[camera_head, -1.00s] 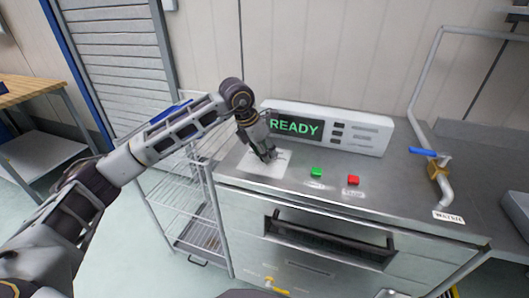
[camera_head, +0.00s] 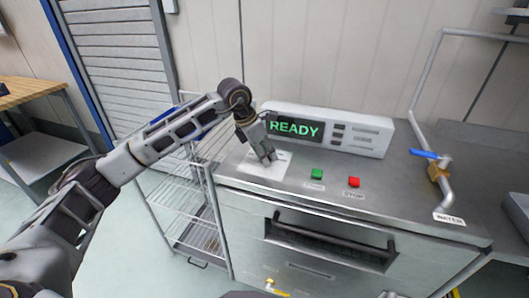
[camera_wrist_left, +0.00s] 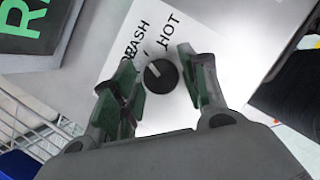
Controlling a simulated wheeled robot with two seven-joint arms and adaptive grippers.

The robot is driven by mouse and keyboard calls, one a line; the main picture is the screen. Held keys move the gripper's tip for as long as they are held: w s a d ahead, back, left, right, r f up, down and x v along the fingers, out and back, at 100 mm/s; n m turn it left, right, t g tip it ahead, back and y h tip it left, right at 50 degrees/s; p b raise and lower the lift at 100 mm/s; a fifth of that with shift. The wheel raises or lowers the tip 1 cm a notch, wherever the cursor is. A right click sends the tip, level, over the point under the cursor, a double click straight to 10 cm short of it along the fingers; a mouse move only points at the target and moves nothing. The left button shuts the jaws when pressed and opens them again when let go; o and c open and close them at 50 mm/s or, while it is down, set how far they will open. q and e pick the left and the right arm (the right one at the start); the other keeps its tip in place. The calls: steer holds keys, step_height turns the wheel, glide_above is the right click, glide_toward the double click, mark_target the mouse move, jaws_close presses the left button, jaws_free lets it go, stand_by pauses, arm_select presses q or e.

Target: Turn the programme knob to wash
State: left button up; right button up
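The programme knob (camera_wrist_left: 161,76) is a round black dial with a white pointer mark, on a white label plate (camera_wrist_left: 150,20) in the left wrist view. The mark points towards the upper left of that picture. "WASH" (camera_wrist_left: 134,38) and "HOT" (camera_wrist_left: 172,32) are printed beyond the knob; another word is partly hidden by a finger. My left gripper (camera_wrist_left: 158,88) is open, with one finger on each side of the knob; contact is not clear. In the head view, my left gripper (camera_head: 268,157) points down over the label plate (camera_head: 263,168) and hides the knob. My right gripper is out of view.
A display box (camera_head: 335,130) reading "READY" stands behind the label plate. A green button (camera_head: 317,174) and a red button (camera_head: 354,182) sit to its right. A blue-handled water tap (camera_head: 430,154) is farther right. A wire rack (camera_head: 190,215) stands left of the machine.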

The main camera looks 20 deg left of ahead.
arm_select(q)
steer(key=shift+o, duration=0.6)
steer(key=v, duration=1.2)
stand_by(0.5)
